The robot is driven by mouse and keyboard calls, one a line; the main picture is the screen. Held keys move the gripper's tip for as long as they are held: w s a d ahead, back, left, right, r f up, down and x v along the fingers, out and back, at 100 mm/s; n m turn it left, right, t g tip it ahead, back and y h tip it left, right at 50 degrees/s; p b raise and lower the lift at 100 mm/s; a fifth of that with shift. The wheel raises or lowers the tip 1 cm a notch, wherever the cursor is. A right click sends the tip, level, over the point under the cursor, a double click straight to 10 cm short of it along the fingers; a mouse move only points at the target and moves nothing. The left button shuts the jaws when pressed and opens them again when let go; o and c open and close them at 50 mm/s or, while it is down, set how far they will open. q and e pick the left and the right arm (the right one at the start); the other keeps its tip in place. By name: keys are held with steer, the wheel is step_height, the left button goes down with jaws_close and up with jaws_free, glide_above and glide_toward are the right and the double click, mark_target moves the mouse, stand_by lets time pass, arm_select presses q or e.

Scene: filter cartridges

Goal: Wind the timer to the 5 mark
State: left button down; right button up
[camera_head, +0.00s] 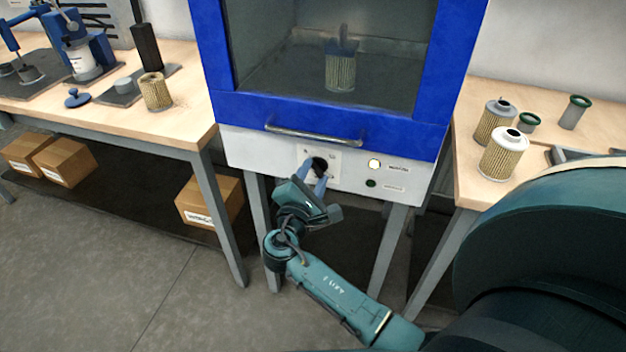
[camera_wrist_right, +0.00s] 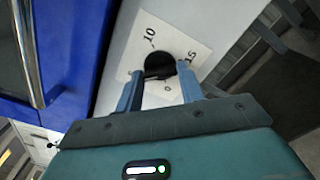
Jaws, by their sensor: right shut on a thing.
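The timer knob (camera_head: 319,165) is a small black dial on the white front panel of the blue cabinet, below its door handle. The fingers hide part of the scale. My left gripper is not in view.
A lit white lamp (camera_head: 374,164) and a dark green button (camera_head: 371,183) are right of the knob. The door handle (camera_head: 314,136) runs just above. A filter (camera_head: 340,72) stands behind the cabinet glass. Tables with filters flank the cabinet.

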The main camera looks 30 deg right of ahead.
steer(key=shift+m, duration=0.4)
steer(key=o, duration=1)
